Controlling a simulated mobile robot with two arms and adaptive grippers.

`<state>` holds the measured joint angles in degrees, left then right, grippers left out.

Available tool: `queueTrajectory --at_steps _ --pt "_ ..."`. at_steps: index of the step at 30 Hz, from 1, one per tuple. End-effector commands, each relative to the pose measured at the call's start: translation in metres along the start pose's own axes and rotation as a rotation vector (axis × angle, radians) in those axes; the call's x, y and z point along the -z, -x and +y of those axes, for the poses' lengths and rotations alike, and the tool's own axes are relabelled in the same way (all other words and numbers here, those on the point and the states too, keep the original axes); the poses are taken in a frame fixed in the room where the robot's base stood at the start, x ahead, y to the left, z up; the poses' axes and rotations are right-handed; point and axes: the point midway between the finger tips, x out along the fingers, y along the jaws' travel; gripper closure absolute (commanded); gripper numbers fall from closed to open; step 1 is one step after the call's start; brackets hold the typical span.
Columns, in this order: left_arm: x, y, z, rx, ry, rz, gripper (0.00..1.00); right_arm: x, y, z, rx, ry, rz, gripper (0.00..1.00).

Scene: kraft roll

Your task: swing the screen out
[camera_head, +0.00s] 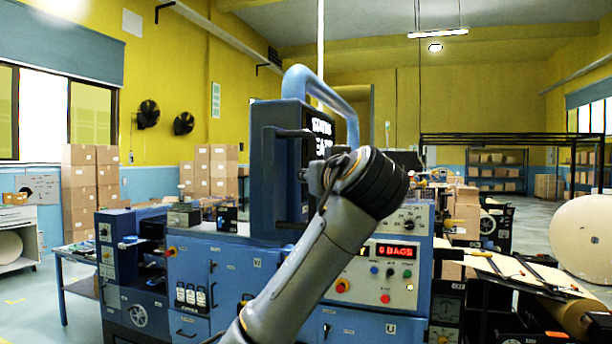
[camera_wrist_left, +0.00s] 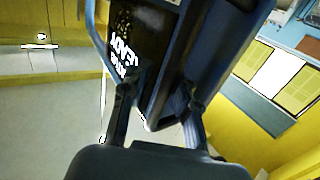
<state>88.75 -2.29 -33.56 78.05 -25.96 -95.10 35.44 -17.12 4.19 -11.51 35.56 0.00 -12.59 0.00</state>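The screen (camera_head: 318,128) is a dark panel with white lettering in a dark blue housing (camera_head: 267,180), upright on top of the blue machine. A dark handle bar (camera_head: 290,132) stands out from the housing's side. My left gripper (camera_head: 318,178) is at this side, in front of the housing, its fingers partly hidden by my wrist. In the left wrist view, the screen (camera_wrist_left: 125,45) fills the upper middle. The two fingers of my left gripper (camera_wrist_left: 157,95) are spread apart, with the housing's edge between or just beyond them; contact is unclear. My right gripper is not in view.
A light blue tube (camera_head: 318,88) arches over the screen. The blue machine (camera_head: 220,275) carries a control panel (camera_head: 385,275) with a red display. A paper roll (camera_head: 585,240) stands at the right. Box stacks (camera_head: 80,190) stand at the left.

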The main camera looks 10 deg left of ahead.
Motion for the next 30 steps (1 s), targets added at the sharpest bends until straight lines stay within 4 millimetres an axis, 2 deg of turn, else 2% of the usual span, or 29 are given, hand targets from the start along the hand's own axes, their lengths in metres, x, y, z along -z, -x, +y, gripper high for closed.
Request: queueTrajectory --at_steps 10,16,20,26,30 --pt "0.002 0.002 0.002 -0.007 0.000 0.007 0.63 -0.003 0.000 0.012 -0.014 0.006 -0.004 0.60" --pt "0.003 0.001 0.001 -0.004 0.001 0.007 0.63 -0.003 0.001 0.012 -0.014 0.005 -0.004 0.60" --pt "0.003 0.003 0.001 -0.004 0.002 0.008 0.63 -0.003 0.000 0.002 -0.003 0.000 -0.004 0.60" --pt "0.003 0.030 0.001 -0.008 0.003 0.008 0.63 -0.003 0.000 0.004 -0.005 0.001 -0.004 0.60" --pt "0.003 0.061 0.001 -0.008 0.004 0.008 0.63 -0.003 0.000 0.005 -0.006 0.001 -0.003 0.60"
